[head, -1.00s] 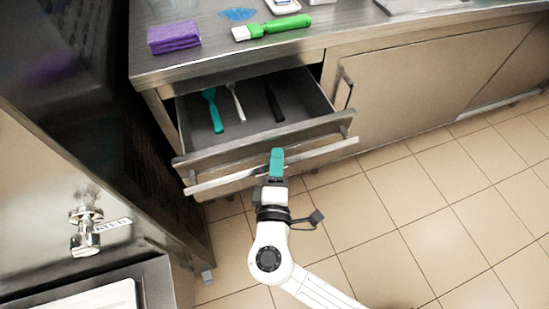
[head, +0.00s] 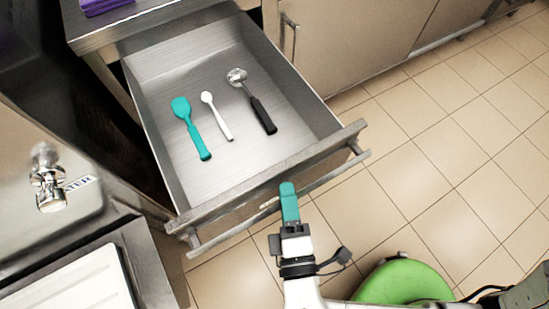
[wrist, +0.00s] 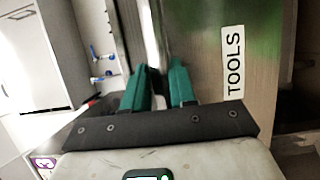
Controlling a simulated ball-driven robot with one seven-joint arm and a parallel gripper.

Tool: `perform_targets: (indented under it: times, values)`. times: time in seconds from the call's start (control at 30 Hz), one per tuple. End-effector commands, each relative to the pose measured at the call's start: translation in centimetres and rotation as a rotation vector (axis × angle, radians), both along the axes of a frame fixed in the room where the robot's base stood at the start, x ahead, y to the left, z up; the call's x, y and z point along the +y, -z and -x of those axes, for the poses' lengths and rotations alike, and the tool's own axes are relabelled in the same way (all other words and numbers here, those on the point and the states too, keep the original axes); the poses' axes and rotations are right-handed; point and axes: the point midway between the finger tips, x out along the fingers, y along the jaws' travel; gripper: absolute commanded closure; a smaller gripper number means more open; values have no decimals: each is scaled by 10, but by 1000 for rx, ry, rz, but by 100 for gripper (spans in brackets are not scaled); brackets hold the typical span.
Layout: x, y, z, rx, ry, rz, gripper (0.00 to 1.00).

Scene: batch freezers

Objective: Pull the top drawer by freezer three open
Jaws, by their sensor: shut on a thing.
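The top drawer (head: 185,215) stands well open in the head view, pulled out from under the steel counter. Its front carries a bar handle (head: 215,239), and the wrist view shows a white TOOLS label (wrist: 232,62) on it. My gripper (head: 289,190), with teal fingers, is at the drawer front. In the wrist view the gripper (wrist: 160,78) has its two fingers on either side of the bar, shut on the handle. The exact contact is partly hidden behind the fingers.
In the drawer lie a teal spatula (head: 191,128), a white spoon (head: 217,115) and a black-handled scoop (head: 252,101). A steel unit with a tap (head: 47,180) is close on the left. Tiled floor (head: 440,170) is clear at right.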

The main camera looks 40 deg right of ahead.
Motion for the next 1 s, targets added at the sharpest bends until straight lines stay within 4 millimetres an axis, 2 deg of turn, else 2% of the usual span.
perform_targets:
  times: [0.1,0.23,0.7,0.73,0.93,1.0]
  values:
    - [4,1,15,4,-2,-1,100]
    - [6,1,24,4,-1,0,100]
    - [8,1,29,2,-1,-1,100]
    - [8,1,29,2,-1,0,73]
    - [8,1,29,1,0,-1,54]
    - [8,0,29,1,0,-1,53]
